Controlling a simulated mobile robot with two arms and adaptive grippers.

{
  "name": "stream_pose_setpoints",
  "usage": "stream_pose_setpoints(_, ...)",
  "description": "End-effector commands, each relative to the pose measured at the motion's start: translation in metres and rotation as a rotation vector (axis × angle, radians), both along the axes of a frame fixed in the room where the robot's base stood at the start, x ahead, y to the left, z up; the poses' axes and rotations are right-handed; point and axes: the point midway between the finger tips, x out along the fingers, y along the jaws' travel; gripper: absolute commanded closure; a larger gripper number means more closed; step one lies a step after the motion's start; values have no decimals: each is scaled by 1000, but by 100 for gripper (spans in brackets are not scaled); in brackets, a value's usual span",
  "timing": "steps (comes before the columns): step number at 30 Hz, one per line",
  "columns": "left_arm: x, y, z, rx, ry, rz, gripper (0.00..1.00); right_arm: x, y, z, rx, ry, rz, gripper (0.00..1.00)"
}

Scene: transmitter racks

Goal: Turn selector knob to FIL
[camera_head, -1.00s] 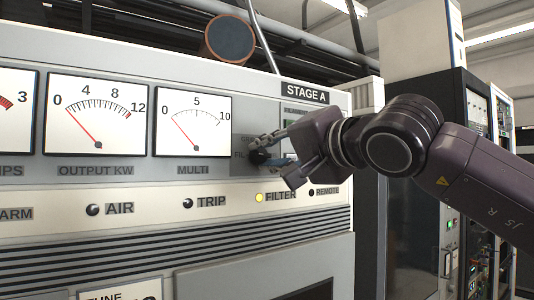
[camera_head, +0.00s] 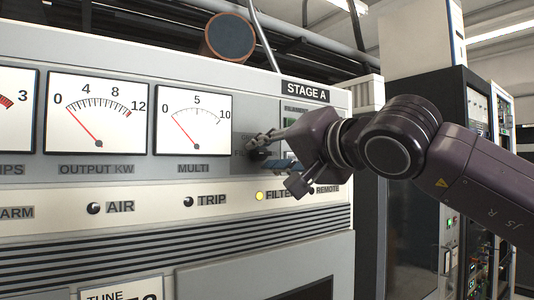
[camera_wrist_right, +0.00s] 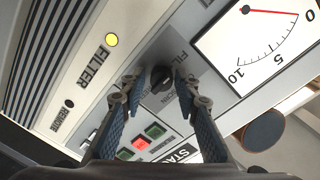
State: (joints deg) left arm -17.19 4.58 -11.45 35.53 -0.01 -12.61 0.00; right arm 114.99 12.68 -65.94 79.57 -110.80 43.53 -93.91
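The selector knob (camera_head: 258,154) is a small dark knob on the grey panel right of the MULTI meter, mostly hidden by my right gripper in the head view. In the right wrist view the black knob (camera_wrist_right: 160,78) sits between the fingertips, with a gap visible at its sides. My right gripper (camera_head: 272,152) is open, its fingers spread on either side of the knob. It also shows in the right wrist view (camera_wrist_right: 157,80). Lettering beside the knob is partly covered, and I cannot read where the knob points. My left gripper is not in view.
The MULTI meter (camera_head: 193,124) is left of the knob. The STAGE A label (camera_head: 306,92) is above right. Lit red (camera_wrist_right: 141,143) and green buttons are close to the fingers. The yellow FILTER lamp (camera_head: 259,196) is below.

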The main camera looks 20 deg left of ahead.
Motion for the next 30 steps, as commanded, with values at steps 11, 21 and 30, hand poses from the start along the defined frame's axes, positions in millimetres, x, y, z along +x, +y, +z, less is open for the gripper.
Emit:
stream_pose_setpoints(11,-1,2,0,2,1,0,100,-1,-2,3,4,-2,0,61)
stream_pose_setpoints(21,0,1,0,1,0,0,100,-32,-41,6,6,-5,0,61)
stream_pose_setpoints(30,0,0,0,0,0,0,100,-67,-83,7,4,-3,-1,61)
